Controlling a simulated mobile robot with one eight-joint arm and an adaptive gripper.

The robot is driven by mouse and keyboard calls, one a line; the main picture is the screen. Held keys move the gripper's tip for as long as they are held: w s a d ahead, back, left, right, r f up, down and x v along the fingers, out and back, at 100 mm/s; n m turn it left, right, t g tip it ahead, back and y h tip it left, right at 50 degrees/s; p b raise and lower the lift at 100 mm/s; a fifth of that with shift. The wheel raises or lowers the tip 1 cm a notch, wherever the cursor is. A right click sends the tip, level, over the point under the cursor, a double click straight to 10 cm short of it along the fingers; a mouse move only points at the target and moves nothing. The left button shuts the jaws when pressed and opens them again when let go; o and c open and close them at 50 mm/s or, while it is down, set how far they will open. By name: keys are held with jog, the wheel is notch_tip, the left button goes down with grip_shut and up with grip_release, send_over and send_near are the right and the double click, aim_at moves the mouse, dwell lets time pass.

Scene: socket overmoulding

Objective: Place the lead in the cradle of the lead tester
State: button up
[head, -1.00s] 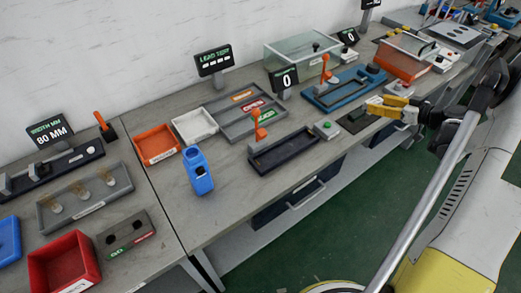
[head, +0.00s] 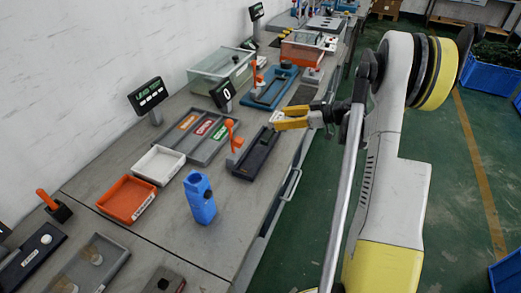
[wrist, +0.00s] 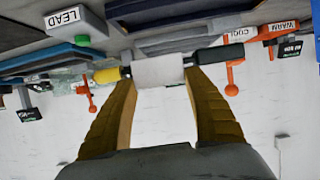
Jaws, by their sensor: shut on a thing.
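My gripper (head: 292,120) is shut on the lead (wrist: 158,71), held crosswise between the yellow fingers. In the wrist view the lead has a pale grey-white middle, a yellow end at left and a dark end at right. In the head view the gripper is at the bench's front edge, beside the dark tray with an orange lever (head: 254,153); only a small pale part of the lead shows. The lead test display (head: 148,95) stands at the back of the bench. I cannot clearly make out which part is the tester's cradle.
A grey tray with coloured labels (head: 203,135), a white tray (head: 158,165), an orange tray (head: 127,199) and a blue holed block (head: 200,198) stand at left. A blue fixture (head: 270,90) and a clear box (head: 222,68) are farther along. Bare bench shows in front.

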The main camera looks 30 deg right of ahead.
jog(key=b, duration=0.2)
send_over(265, 151)
notch_tip(265, 151, down, 4)
jog(key=shift+w+f, duration=0.1)
jog(key=shift+f, duration=0.1)
notch_tip(265, 151, down, 4)
jog(key=b, duration=0.2)
jog(key=shift+f+b, duration=0.1)
jog(key=shift+b, duration=0.3)
jog(key=shift+r, duration=0.2)
jog(key=shift+f, duration=0.15)
jog(key=o, duration=1.2)
jog(key=shift+c, duration=0.2)
